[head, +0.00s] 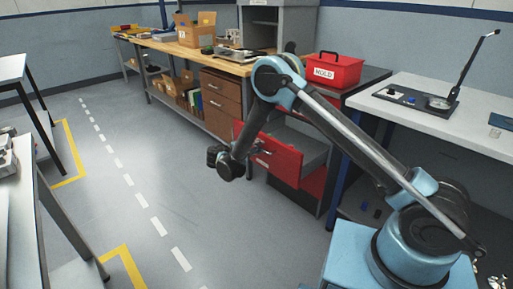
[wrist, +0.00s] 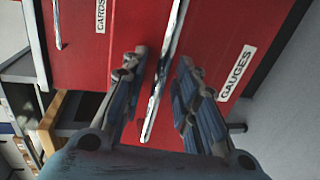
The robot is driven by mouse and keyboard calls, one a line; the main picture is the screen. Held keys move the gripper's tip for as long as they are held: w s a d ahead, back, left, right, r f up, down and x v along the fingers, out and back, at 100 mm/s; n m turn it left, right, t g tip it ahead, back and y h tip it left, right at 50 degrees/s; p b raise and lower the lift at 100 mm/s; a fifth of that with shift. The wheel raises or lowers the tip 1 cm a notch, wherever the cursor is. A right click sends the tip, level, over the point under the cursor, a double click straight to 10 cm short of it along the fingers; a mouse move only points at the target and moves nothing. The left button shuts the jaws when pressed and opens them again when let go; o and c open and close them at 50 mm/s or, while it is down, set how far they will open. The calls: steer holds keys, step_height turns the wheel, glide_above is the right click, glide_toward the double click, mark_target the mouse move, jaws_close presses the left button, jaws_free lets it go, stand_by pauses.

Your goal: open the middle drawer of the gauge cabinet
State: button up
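The red gauge cabinet (head: 313,187) stands under the dark bench end in the head view. One drawer (head: 283,160) is pulled out toward the left, and its grey inside shows. My gripper (head: 262,150) is at that drawer's front. In the wrist view, a red front with a "GAUGES" label (wrist: 237,73) lies before my gripper (wrist: 160,68). A long silver handle (wrist: 163,75) runs between the two fingers. Red shows between the handle and each finger, so the gripper looks open around it. A "CARDS" label (wrist: 101,15) and another handle (wrist: 57,22) are at the left.
A red toolbox (head: 333,72) sits above the cabinet. A white table (head: 440,105) with a gauge stand (head: 440,101) is at the right. The grey floor (head: 180,180) left of the open drawer is clear.

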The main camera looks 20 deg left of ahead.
steer(key=v, duration=1.2)
steer(key=shift+a, duration=0.1)
stand_by(0.4)
